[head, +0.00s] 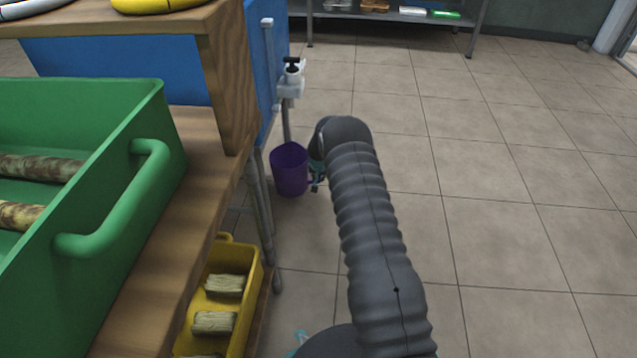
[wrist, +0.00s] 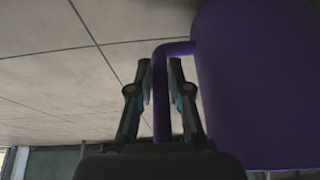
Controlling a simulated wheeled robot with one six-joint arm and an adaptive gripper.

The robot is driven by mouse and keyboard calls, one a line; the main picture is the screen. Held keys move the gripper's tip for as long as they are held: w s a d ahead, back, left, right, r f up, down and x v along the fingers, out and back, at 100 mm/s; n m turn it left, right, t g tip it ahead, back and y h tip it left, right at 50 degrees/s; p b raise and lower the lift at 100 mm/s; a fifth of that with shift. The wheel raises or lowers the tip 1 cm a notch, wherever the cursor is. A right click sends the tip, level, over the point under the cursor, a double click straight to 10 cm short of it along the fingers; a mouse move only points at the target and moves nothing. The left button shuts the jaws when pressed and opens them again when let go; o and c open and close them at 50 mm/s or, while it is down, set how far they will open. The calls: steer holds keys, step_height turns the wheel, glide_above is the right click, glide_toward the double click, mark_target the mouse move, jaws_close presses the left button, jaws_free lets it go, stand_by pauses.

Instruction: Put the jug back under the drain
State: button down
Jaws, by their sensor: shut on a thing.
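The purple jug (head: 289,170) is upright in the head view, close to the metal legs of the blue unit and lower than the white fitting (head: 290,88) with a black top on that unit's side. I cannot tell whether this fitting is the drain. My gripper (head: 318,180) is mostly hidden behind my arm there. In the wrist view the jug (wrist: 260,85) fills the right side, and its handle (wrist: 162,100) passes between the two fingers of my gripper (wrist: 161,85), which are shut on it. The jug's base is not clear to see against the floor.
A wooden bench (head: 150,215) with a green crate (head: 100,190) of cane pieces stands at the left. A yellow bin (head: 250,285) with cut pieces sits low beneath it. Metal legs (head: 262,200) stand close left of the jug. The tiled floor (head: 500,200) at the right is clear.

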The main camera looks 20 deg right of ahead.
steer(key=shift+f, duration=1.4)
steer(key=c, duration=1.1)
jaws_free()
steer(key=shift+f, duration=0.1)
